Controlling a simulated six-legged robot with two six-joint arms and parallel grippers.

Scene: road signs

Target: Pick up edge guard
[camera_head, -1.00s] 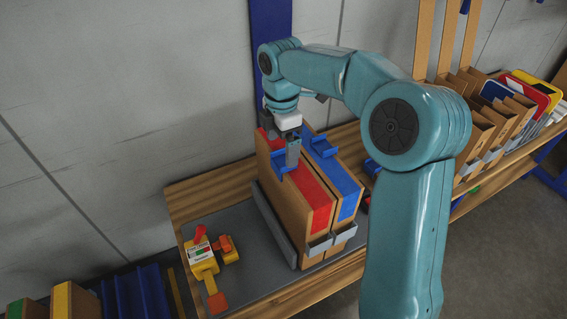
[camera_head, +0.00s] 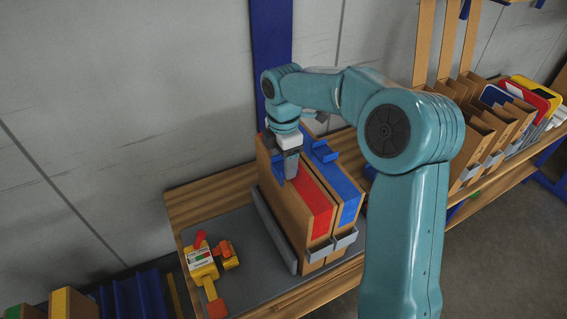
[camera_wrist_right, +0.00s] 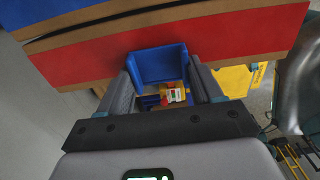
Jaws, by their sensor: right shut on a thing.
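My right gripper (camera_head: 290,172) points down at the top of the red-topped cardboard box (camera_head: 318,212). It is shut on a blue edge guard (camera_wrist_right: 158,62), whose U shape sits between the two fingers in the wrist view. In the head view only part of this guard (camera_head: 277,168) shows at the left of the fingers; the rest is hidden behind them. The guard is at the red strip's side, and I cannot tell if it is clear of the box. A second blue edge guard (camera_head: 322,153) sits on the blue-topped box (camera_head: 348,200). My left gripper is not in view.
The two boxes stand side by side on a grey mat (camera_head: 235,275) on a wooden bench (camera_head: 212,186). A yellow and orange strapping tool (camera_head: 203,265) lies to their left. Cardboard sleeves and signs (camera_head: 525,100) fill the right. A grey wall stands behind.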

